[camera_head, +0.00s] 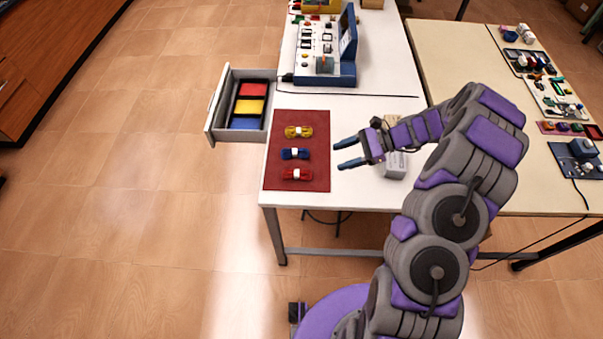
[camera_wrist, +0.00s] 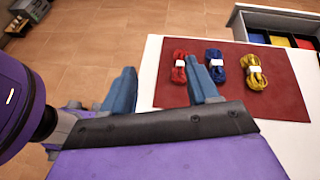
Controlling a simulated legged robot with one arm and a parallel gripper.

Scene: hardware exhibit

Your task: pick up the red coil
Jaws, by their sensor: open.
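The red coil (camera_head: 297,174), bound with a white band, lies on the dark red mat (camera_head: 283,121) at the table's front left corner. In the wrist view the red coil (camera_wrist: 179,68) lies just beyond the fingers, left of the blue and yellow coils.
The blue coil (camera_head: 294,154) and yellow coil (camera_head: 298,132) lie behind the red one on the mat. An open drawer (camera_head: 213,114) with red, yellow and blue compartments stands out at left. A blue and white device (camera_head: 323,79) stands at the back. A light box (camera_head: 396,165) sits near my wrist.

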